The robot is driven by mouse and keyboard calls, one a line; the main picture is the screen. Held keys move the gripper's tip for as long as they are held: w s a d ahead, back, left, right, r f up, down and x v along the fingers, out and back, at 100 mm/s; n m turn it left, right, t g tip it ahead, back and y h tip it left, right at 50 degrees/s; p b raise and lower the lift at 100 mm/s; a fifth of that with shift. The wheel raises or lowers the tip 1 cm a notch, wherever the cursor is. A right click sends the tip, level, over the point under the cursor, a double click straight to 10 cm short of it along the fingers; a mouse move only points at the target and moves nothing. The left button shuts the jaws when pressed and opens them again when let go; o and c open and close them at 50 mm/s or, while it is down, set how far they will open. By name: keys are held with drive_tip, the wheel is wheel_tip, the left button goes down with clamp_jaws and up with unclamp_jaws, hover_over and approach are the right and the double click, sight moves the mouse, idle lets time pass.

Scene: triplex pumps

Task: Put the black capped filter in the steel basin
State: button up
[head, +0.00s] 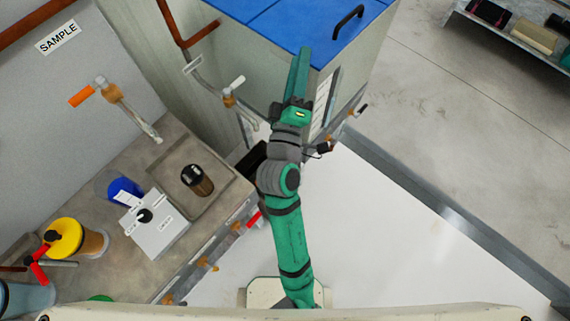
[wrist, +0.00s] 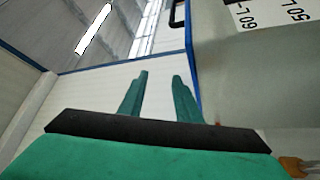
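A brown cylinder with a black cap, the black capped filter (head: 197,180), stands upright in the head view. It appears to be inside the shallow, grey-brown rectangular basin (head: 222,193) set in the counter at left. My gripper (head: 301,52) is well to the upper right of it, raised near the blue-topped tank. In the wrist view my gripper (wrist: 160,75) shows two green fingers apart with nothing between them. The filter and basin are not in the wrist view.
A grey box (head: 153,222), a blue-capped container (head: 122,188) and a yellow-capped one (head: 66,238) stand left of the basin. A tap (head: 125,107) hangs over it. The blue-topped tank (head: 275,25) is close to my gripper. White floor (head: 375,220) is clear at right.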

drive_tip(key=s+f+m+g+y, duration=0.25)
drive_tip(key=s+f+y, duration=0.25)
drive_tip(key=s+f, duration=1.2)
drive_tip(key=s+a+f+m+g, duration=0.1)
drive_tip(key=s+m, duration=0.3)
drive_tip(key=s, duration=0.5)
drive_tip(key=s+a+f+m+g+h, duration=0.1)
drive_tip(key=s+f+m, duration=0.3)
drive_tip(key=s, duration=0.4)
drive_tip(key=shift+s+a+m+g, duration=0.35)
drive_tip(key=shift+a+m, duration=0.2)
